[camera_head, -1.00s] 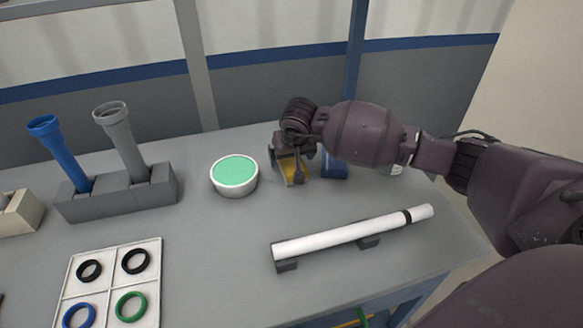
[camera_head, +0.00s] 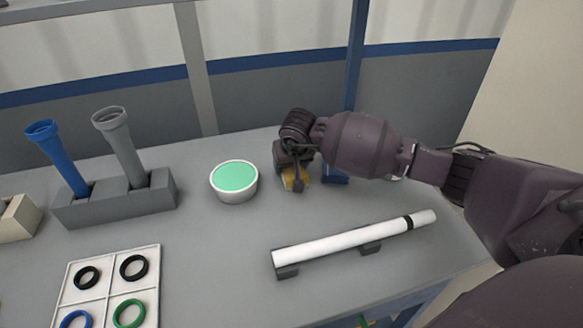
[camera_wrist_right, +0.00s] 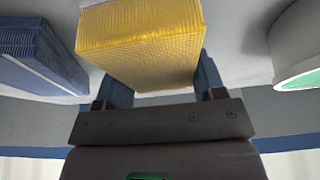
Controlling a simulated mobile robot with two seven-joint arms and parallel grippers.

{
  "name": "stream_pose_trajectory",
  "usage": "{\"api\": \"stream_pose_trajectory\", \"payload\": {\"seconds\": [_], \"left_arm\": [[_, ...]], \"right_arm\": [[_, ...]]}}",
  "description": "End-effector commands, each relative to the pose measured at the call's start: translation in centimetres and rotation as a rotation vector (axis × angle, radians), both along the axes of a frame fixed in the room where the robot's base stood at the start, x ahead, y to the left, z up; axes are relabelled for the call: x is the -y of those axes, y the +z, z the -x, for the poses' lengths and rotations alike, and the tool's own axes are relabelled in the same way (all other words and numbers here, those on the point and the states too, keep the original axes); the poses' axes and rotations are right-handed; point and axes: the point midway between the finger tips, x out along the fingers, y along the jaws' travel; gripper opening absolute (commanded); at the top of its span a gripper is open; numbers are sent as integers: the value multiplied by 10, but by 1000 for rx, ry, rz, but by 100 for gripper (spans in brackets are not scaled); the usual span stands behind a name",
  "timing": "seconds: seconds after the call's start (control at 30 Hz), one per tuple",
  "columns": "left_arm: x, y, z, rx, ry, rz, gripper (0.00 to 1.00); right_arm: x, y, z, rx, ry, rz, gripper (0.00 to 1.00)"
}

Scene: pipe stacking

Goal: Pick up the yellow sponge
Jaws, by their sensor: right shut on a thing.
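The yellow sponge (camera_wrist_right: 145,45) is a ribbed yellow block between the two fingers of my right gripper in the right wrist view. In the head view a small part of the sponge (camera_head: 291,182) shows below my right gripper (camera_head: 297,180), near the back of the table. The right gripper is shut on the sponge. Most of the sponge is hidden by the gripper in the head view. Whether it is clear of the table cannot be told. My left gripper is not in view.
A blue block (camera_head: 334,177) lies just right of the sponge. A white bowl with green contents (camera_head: 235,198) stands to its left. A white pipe (camera_head: 350,238) rests on supports in front. A grey holder (camera_head: 120,203) with two pipes and a white ring tray (camera_head: 107,268) are left.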

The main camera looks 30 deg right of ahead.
Motion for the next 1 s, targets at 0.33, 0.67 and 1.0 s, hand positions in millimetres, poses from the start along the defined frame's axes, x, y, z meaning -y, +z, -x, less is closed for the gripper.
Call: {"api": "stream_pose_trajectory", "payload": {"seconds": [0.33,0.67,1.0], "left_arm": [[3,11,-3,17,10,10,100],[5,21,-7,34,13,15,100],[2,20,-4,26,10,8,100]], "right_arm": [[0,58,-2,11,1,2,40],[0,142,-1,8,0,1,40],[0,192,0,3,0,1,40]]}}
